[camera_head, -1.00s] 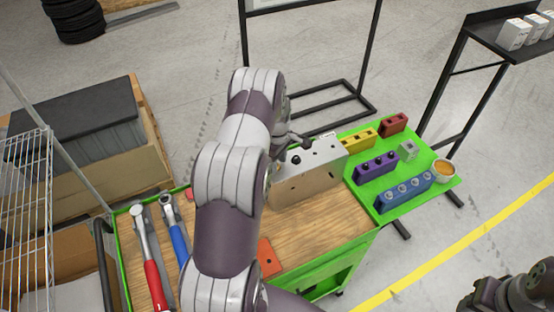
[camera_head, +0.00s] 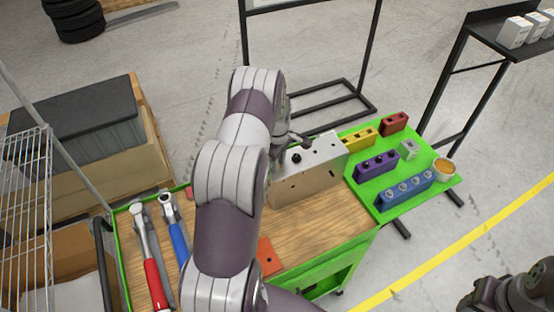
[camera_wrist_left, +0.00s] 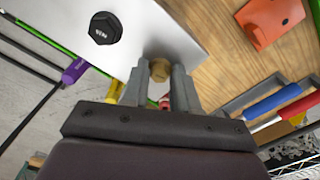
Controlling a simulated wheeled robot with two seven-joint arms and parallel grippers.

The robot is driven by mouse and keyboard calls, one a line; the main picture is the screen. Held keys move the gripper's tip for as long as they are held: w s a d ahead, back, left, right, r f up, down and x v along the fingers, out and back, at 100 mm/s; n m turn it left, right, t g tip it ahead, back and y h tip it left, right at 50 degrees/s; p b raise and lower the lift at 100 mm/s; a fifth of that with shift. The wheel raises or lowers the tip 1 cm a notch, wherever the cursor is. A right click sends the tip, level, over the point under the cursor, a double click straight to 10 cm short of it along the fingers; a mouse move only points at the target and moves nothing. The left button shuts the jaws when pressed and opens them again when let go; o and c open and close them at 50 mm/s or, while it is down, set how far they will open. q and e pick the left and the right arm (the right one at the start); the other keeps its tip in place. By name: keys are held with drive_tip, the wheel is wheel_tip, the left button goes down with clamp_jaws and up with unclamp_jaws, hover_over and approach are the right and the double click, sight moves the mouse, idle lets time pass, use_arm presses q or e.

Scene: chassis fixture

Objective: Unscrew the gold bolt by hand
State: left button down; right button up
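The gold bolt (camera_wrist_left: 160,69) shows in the left wrist view at the edge of a pale metal block (camera_wrist_left: 145,28). My left gripper (camera_wrist_left: 161,75) has one finger on each side of the bolt head, and the head fills the gap between the fingertips. In the head view the block (camera_head: 310,176) stands on the wooden cart top. There my left arm hides the bolt and most of the left gripper (camera_head: 292,138). A black bolt (camera_wrist_left: 105,28) sits in the same block face. Part of my right arm shows at the bottom right; its fingers cannot be made out.
Two wrenches, red-handled (camera_head: 152,283) and blue-handled (camera_head: 180,243), lie on the cart's left. An orange plate (camera_head: 268,257) lies in front of the block. A green board (camera_head: 393,187) at right bears coloured holders and a small bowl (camera_head: 444,170).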

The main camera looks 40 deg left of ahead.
use_arm(q)
drive_tip(key=n, duration=0.3)
drive_tip(key=shift+w, duration=0.15)
drive_tip(key=n, duration=0.5)
drive_tip(key=shift+a+r+n+b, duration=0.1)
drive_tip(key=shift+r+n+b, duration=0.05)
drive_tip(key=shift+n+b, duration=0.25)
drive_tip(key=n, duration=0.4)
drive_tip(key=shift+r+n, duration=0.1)
drive_tip(key=shift+n, duration=0.3)
drive_tip(key=shift+w+r+n, duration=0.1)
drive_tip(key=shift+n, duration=0.5)
drive_tip(key=n, duration=0.3)
drive_tip(key=shift+n, duration=0.3)
drive_tip(key=c, duration=1)
unclamp_jaws()
drive_tip(key=shift+o, duration=1.1)
